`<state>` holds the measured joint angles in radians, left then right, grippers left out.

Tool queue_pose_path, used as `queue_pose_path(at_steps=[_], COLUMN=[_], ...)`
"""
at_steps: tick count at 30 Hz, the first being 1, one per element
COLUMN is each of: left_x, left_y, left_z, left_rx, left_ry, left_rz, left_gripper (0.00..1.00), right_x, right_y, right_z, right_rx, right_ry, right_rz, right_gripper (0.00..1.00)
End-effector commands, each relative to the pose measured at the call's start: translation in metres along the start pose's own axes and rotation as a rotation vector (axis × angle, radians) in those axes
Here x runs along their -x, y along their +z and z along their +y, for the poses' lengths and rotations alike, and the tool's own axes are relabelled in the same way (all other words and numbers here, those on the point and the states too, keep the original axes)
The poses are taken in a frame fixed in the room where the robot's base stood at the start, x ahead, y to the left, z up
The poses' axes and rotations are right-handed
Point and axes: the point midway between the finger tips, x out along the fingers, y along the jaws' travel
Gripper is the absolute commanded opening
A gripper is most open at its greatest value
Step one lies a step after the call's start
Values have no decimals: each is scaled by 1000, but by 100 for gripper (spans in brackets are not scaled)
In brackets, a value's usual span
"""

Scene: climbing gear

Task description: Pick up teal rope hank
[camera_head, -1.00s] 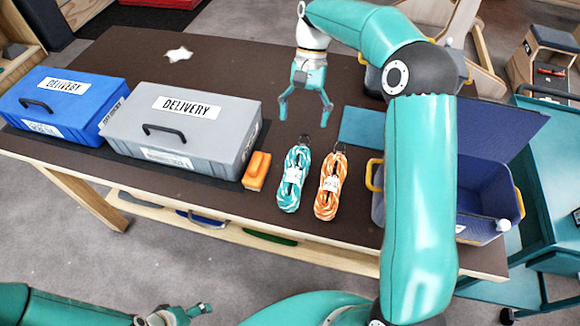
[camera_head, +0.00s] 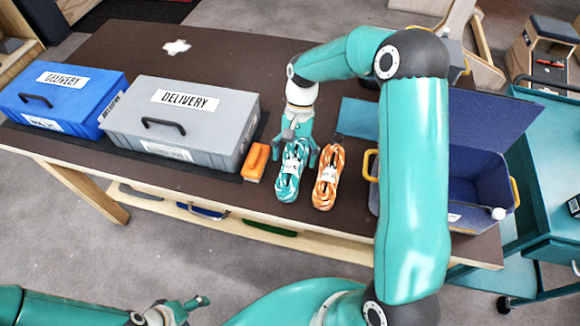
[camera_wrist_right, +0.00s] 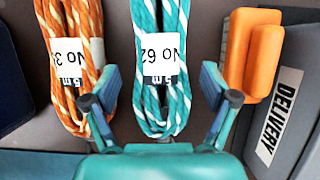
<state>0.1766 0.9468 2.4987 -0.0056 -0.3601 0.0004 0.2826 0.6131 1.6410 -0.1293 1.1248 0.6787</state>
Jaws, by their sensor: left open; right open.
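The teal rope hank (camera_head: 288,181) lies on the dark table, with a white label reading No 62 in the right wrist view (camera_wrist_right: 160,58). My right gripper (camera_head: 298,158) is open above it. In the right wrist view its fingers (camera_wrist_right: 160,80) stand on either side of the hank, which lies between them. I cannot tell whether they touch it. My left gripper (camera_head: 190,305) is open and empty at the bottom left of the head view, away from the table.
An orange and white rope hank (camera_head: 328,178) lies close on the right. An orange block (camera_head: 255,161) lies on the left, beside the grey delivery case (camera_head: 222,133). A blue delivery case (camera_head: 95,92) stands further left. An open blue bin (camera_head: 490,190) stands at the right.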

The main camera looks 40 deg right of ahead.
Motion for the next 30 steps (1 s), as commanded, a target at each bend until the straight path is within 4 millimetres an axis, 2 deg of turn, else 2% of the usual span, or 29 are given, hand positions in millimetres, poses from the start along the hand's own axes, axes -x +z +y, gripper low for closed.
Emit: queue_pose_path(at_steps=[6, 14, 27, 30], left_x=[6, 6, 6, 6], left_y=[0, 0, 0, 0], left_z=[2, 2, 2, 2], left_rx=[0, 0, 0, 0], left_ry=[0, 0, 0, 0], left_rz=[0, 0, 0, 0], left_gripper=[72, 72, 72, 72], right_x=[-25, -28, -28, -28], right_y=[1, 0, 0, 0], right_z=[-1, -1, -1, -1], right_rx=[-1, -1, -1, -1], right_ry=[1, -1, 0, -1], right_rz=[-2, 0, 0, 0], right_gripper=[85, 85, 12, 10])
